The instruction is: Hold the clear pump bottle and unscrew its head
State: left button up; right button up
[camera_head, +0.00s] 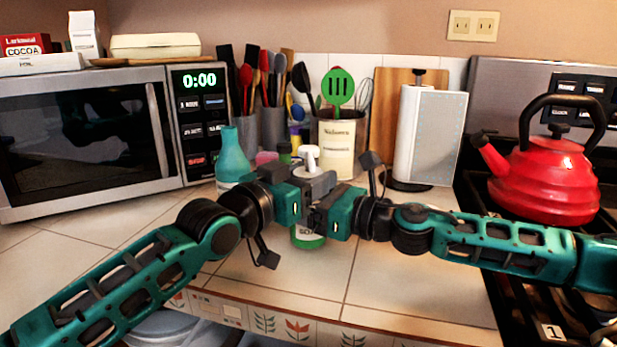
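The clear pump bottle stands on the tiled counter, in the middle of the head view. Its white pump head (309,160) shows above my grippers, and its lower part with a green and white label (308,240) shows below them. The middle of the bottle is hidden. My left gripper (312,184) comes in from the left and is at the bottle, just below the pump head. My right gripper (326,190) comes in from the right and is close against the left one at the bottle. The fingers overlap, so their grip on the bottle cannot be made out.
A teal bottle (232,157) stands behind my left arm, beside the microwave (90,137). Utensil holders (341,145) and a paper towel roll (430,135) stand behind. A red kettle (545,180) is on the stove at right. The front counter (420,290) is clear.

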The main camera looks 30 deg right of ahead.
pick_arm(q)
jog(key=o, duration=0.3)
jog(key=v, duration=0.6)
dwell(0.4)
pick_arm(e)
jog(key=o, duration=1.2)
jog(key=shift+c, duration=0.2)
jog(key=shift+s+d, duration=0.1)
jog(key=shift+s, duration=0.1)
